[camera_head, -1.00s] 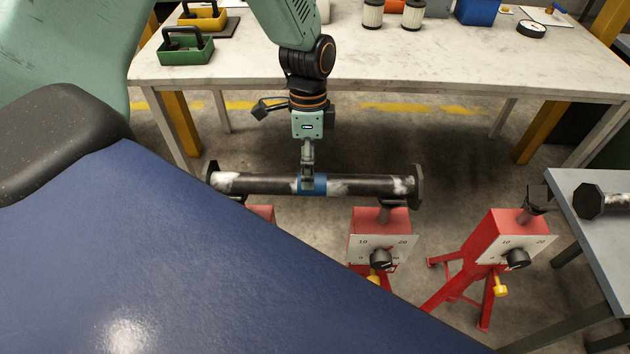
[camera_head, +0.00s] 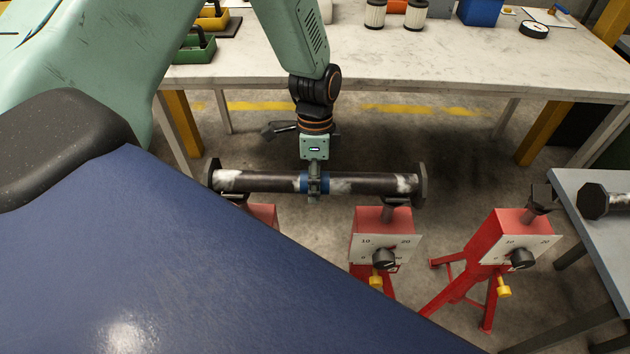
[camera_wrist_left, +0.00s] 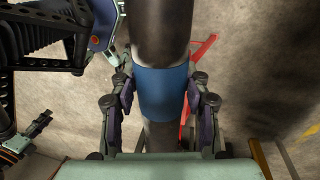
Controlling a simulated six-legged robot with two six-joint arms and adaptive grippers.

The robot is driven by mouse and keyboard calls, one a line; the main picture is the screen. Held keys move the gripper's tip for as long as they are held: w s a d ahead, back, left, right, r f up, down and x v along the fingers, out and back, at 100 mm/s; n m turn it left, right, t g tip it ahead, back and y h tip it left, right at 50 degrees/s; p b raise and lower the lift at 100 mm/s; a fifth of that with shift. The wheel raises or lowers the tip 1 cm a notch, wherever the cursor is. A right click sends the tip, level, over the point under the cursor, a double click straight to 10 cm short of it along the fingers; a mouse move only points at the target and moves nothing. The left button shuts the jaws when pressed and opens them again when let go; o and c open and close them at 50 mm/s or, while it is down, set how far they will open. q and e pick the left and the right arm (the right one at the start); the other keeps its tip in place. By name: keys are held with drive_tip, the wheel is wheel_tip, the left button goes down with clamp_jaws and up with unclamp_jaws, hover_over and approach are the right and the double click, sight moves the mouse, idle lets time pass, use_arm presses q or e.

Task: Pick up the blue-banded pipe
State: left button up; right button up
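The blue-banded pipe (camera_head: 370,184) is a dark, worn spool with a flange at each end. It lies level across red stands, with a blue band (camera_wrist_left: 163,92) around its middle. My left gripper (camera_head: 314,186) comes down from above at the band, its fingers reaching past the pipe. In the left wrist view, its two fingers (camera_wrist_left: 162,98) flank the band and appear shut on it, with no clear gap. The pipe still appears to rest on the stand heads.
One red stand (camera_head: 377,232) is under the pipe's right part; another (camera_head: 268,215) is partly hidden at left. A third (camera_head: 492,240) stands to the right. A grey bench (camera_head: 590,240) holds another dark flanged part (camera_head: 600,200). A white table (camera_head: 430,70) is behind.

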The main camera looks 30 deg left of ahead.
use_arm(q)
clamp_jaws()
drive_tip(key=shift+r, duration=0.1)
idle(0.5)
drive_tip(key=shift+w+r, duration=0.1)
drive_tip(key=shift+r, duration=0.2)
wheel_tip(320, 180, up, 8)
drive_tip(key=shift+r+p, duration=0.25)
drive_tip(key=shift+p, duration=0.6)
drive_tip(key=shift+d+r, duration=0.1)
drive_tip(key=shift+r, duration=0.2)
drive_tip(key=s+d+r+n+t+h+b, duration=0.1)
drive_tip(key=s+d+r+n+b, duration=0.2)
drive_tip(key=d+n, duration=0.5)
drive_tip(key=s+n, duration=0.1)
drive_tip(key=n, duration=0.2)
drive_tip(key=shift+s+d+n+t, duration=0.3)
drive_tip(key=shift+s+n+t, duration=0.05)
drive_tip(key=shift+n+t, duration=0.05)
